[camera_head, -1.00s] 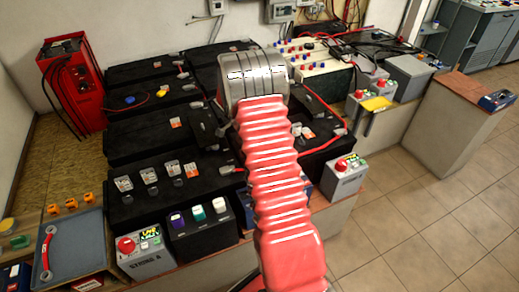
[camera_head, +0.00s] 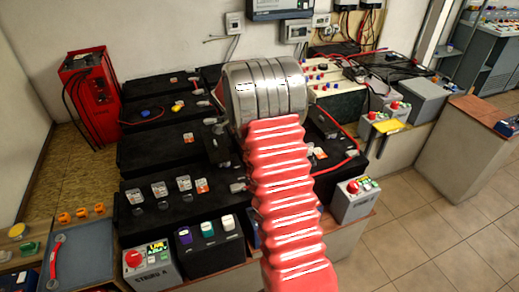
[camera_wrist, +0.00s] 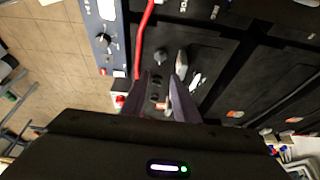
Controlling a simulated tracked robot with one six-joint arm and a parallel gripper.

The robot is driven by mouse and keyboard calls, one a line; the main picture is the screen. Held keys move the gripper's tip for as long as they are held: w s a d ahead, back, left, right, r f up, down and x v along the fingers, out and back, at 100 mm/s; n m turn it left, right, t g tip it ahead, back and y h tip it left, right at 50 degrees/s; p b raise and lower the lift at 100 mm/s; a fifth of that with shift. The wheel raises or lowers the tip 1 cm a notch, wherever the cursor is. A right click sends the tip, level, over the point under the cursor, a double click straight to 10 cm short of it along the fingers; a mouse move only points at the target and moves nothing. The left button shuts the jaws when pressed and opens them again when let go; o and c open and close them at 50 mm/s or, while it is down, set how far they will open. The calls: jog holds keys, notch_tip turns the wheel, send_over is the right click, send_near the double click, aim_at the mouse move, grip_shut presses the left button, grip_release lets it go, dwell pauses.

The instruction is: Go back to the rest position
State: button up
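My gripper (camera_wrist: 160,85) shows in the wrist view with its two dark fingers apart and nothing seen held between them. It is above the black batteries (camera_wrist: 225,70), with a red cable (camera_wrist: 142,40) close to the left finger. In the head view my red ribbed arm and its silver joint rise in the middle of the picture and hide most of the gripper.
Black batteries (camera_head: 155,150) fill the bench below. A red charger (camera_head: 92,95) stands at the back left. A grey control box (camera_head: 352,200) with a red button stands right of my arm. A blue tray (camera_head: 85,260) is front left. Tiled floor (camera_head: 430,220) at right is clear.

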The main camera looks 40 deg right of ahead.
dwell(0.4)
jog(key=s+a+r+n+t+y, duration=0.1)
jog(key=s+a+r+n+t, duration=0.1)
jog(key=s+a+r+n, duration=0.4)
jog(key=s+a+r+n+t+y, duration=0.2)
jog(key=s+a+r+n, duration=0.4)
jog(key=s+a, duration=0.5)
jog(key=s+a+r+n+t+y, duration=0.1)
jog(key=s+a+r+n+t, duration=0.2)
jog(key=a, duration=1.1)
jog(key=s+r+n, duration=0.3)
jog(key=s+n, duration=0.3)
jog(key=shift+s+a+r, duration=0.15)
jog(key=shift+s+r, duration=0.1)
jog(key=shift+r, duration=0.05)
